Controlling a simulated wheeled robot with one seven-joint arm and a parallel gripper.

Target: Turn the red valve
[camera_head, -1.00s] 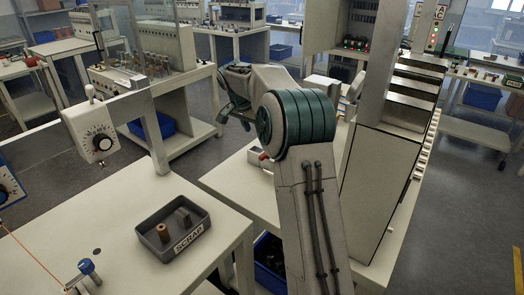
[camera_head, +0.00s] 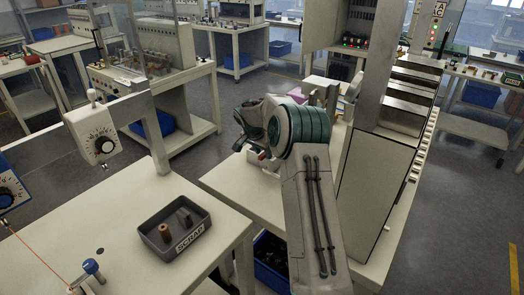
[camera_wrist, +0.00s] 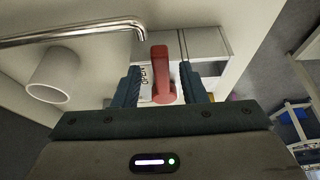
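The red valve (camera_wrist: 160,74) shows in the wrist view as an upright red lever, beside a white label reading OPEN (camera_wrist: 145,82). My gripper (camera_wrist: 160,84) is open, with one dark ribbed finger on each side of the lever. Gaps show between the lever and both fingers. How deep the lever sits between the fingertips I cannot tell. In the head view a small red part (camera_head: 262,155) shows just below my arm's wrist, probably the same valve. My fingers cannot be made out clearly there.
A bent metal pipe (camera_wrist: 75,34) and a white cylinder (camera_wrist: 52,77) are left of my gripper in the wrist view. In the head view a tall grey cabinet (camera_head: 365,185) stands right of my arm. A grey SCRAP tray (camera_head: 165,248) sits on the front-left table.

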